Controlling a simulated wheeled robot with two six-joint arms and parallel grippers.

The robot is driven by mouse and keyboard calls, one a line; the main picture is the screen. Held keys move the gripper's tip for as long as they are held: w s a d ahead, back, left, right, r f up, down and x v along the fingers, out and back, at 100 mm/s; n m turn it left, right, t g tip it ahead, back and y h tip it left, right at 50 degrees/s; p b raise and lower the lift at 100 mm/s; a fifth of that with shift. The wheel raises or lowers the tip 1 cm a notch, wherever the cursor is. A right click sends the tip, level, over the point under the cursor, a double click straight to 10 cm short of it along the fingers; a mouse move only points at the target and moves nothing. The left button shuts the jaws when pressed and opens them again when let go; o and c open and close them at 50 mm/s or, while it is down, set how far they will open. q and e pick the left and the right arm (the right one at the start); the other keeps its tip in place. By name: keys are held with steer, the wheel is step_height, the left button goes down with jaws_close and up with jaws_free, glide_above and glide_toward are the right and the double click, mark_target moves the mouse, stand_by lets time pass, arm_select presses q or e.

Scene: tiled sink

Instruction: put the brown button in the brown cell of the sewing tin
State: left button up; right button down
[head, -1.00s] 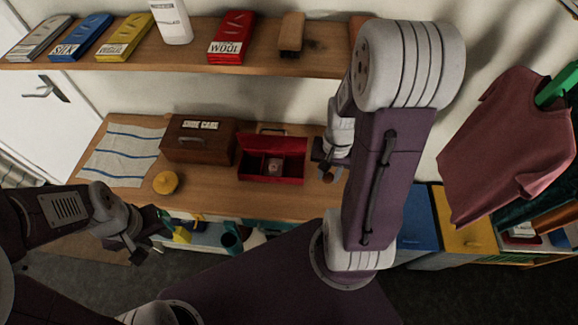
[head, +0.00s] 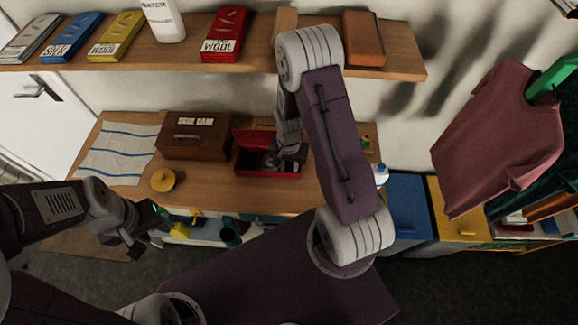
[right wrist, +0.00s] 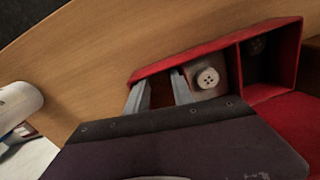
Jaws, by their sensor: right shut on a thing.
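The sewing tin (head: 247,168) is the red open box on the wooden worktop, with its lid raised; it also shows in the right wrist view (right wrist: 215,47). One cell holds a pale four-hole button (right wrist: 208,78). My right gripper (head: 288,158) is at the tin's right part. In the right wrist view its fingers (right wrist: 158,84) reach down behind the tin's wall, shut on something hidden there. I cannot make out the brown button. My left gripper (head: 140,243) is low in front of the worktop, away from the tin; its jaws are unclear.
A brown shoe care box (head: 190,150) stands left of the tin. A yellow round thing (head: 164,180) and a striped cloth (head: 115,155) lie further left. A shelf (head: 260,62) with several boxes and a white bottle (head: 163,20) hangs above.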

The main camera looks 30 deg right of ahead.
steer(key=shift+f, duration=0.15)
steer(key=shift+s+f, duration=0.1)
steer(key=c, duration=1.4)
jaws_free()
steer(key=shift+o, duration=0.2)
